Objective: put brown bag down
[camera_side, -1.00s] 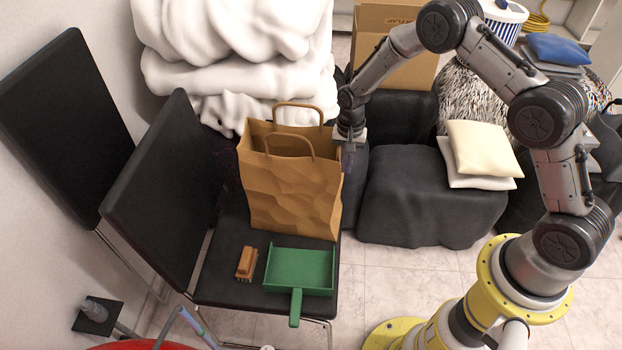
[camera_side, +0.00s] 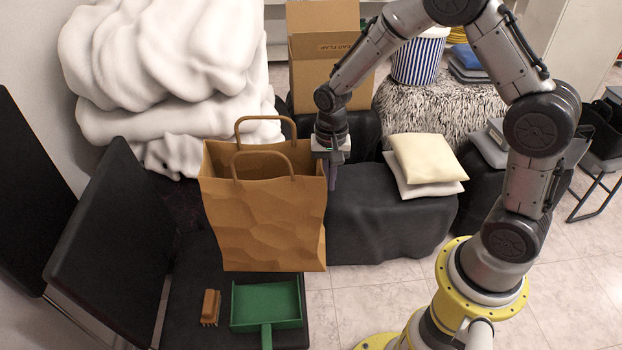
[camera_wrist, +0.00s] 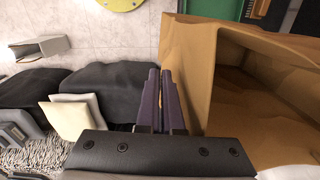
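The brown paper bag (camera_side: 264,215) stands upright and open-topped, with two looped handles, at the black chair seat (camera_side: 195,290). Its lower right corner reaches past the seat's right edge; whether its base touches the seat is hard to tell. My gripper (camera_side: 333,178) points down at the bag's upper right edge. In the wrist view, the purple fingers (camera_wrist: 160,100) are close together, with a sliver of brown between them, beside the bag's wall (camera_wrist: 190,70). They look shut on the bag's edge.
A green dustpan (camera_side: 266,303) and a small brown brush (camera_side: 210,307) lie in front of the bag. A black-covered block (camera_side: 385,225) with cushions (camera_side: 430,158) stands to the right. White bedding (camera_side: 170,80) is piled behind. Tiled floor (camera_side: 380,300) is clear at the right front.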

